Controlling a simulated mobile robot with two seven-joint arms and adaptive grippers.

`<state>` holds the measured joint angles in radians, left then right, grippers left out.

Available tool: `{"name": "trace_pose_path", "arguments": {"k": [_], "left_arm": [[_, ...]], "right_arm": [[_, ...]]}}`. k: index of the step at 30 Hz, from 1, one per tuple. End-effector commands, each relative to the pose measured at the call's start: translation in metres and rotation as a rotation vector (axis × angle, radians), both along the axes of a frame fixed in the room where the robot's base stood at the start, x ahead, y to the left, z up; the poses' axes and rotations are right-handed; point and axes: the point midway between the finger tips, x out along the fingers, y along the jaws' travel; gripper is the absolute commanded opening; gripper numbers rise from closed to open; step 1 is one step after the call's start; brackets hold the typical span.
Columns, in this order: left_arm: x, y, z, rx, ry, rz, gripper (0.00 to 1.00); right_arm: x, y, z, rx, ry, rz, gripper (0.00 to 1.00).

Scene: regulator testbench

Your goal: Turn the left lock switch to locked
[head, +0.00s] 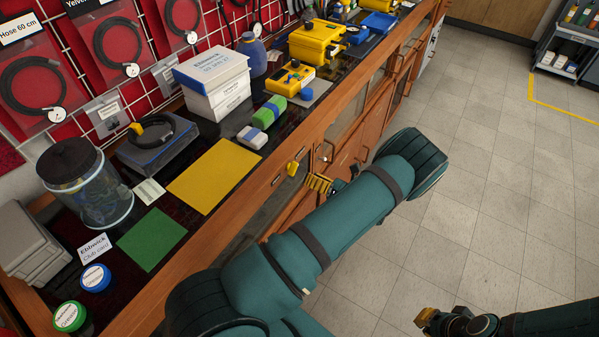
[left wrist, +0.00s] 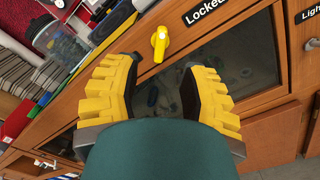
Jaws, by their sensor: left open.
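The lock switch, a small yellow knob (left wrist: 159,43), sits on the wooden front frame of the cabinet, above a glass door. My left gripper (left wrist: 162,62) is open and empty. Its yellow fingers are spread on either side of the knob, which appears just beyond the fingertips, with no contact visible. In the head view my left gripper (head: 320,183) is partly hidden by my arm. My right gripper (head: 427,317) is low over the floor, away from the cabinet.
The countertop holds a glass jar (head: 88,185), a yellow mat (head: 213,177), a green mat (head: 151,239), white boxes (head: 214,85) and yellow cases (head: 317,43). Another black label, "Light" (left wrist: 308,13), is further right on the cabinet. The tiled floor (head: 480,190) is clear.

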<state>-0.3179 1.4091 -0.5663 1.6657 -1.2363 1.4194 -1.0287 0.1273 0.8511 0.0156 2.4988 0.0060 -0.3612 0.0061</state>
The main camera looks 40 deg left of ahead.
Motion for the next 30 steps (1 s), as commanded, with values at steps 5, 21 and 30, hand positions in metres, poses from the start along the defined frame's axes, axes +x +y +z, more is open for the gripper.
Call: {"name": "trace_pose_path", "arguments": {"k": [5,21,30], "left_arm": [[0.004,-0.030,0.000,0.001,0.001,-0.002,0.42],[0.005,-0.047,0.000,0.001,0.001,0.001,0.42],[-0.001,-0.045,-0.006,-0.031,-0.006,0.020,0.42]], "right_arm": [[0.000,0.000,0.000,0.000,0.000,0.000,0.00],[0.000,0.000,0.000,0.000,0.000,0.000,0.00],[0.000,0.000,0.000,0.000,0.000,0.000,0.00]]}}
